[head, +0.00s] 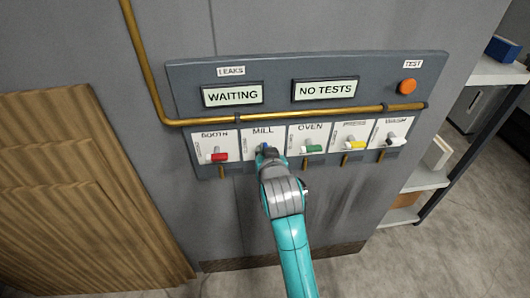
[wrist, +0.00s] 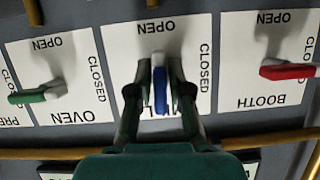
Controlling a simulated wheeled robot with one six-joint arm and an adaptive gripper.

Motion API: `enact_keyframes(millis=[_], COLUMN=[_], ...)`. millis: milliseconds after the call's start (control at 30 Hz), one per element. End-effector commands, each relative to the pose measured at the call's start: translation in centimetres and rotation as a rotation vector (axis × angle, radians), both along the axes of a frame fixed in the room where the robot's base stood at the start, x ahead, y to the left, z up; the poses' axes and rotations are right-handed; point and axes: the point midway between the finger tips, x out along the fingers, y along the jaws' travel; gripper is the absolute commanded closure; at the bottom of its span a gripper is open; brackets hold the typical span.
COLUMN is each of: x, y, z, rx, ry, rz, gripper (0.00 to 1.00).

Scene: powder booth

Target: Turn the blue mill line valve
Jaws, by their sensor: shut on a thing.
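The mill line valve has a blue handle (wrist: 160,90) on a pale hub, on a white MILL plate (wrist: 141,62) marked OPEN and CLOSED. In the wrist view the handle stands upright in the picture, running from the hub towards the MILL lettering. My gripper (wrist: 160,100) is shut on this handle, with one finger on each side. In the head view my gripper (head: 267,153) covers most of the valve, and only a bit of the blue handle (head: 264,148) shows.
Shelves (head: 427,178) stand right.

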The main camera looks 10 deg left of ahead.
Motion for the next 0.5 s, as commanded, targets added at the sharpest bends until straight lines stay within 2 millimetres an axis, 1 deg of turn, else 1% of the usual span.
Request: enact_keyframes(millis=[200, 500], x=[-0.02, -0.01], y=[0.04, -0.02], z=[-0.16, -0.17], rx=[-0.062, -0.081], ry=[-0.015, -0.019], rz=[0.001, 0.000], gripper=[1.00, 1.00])
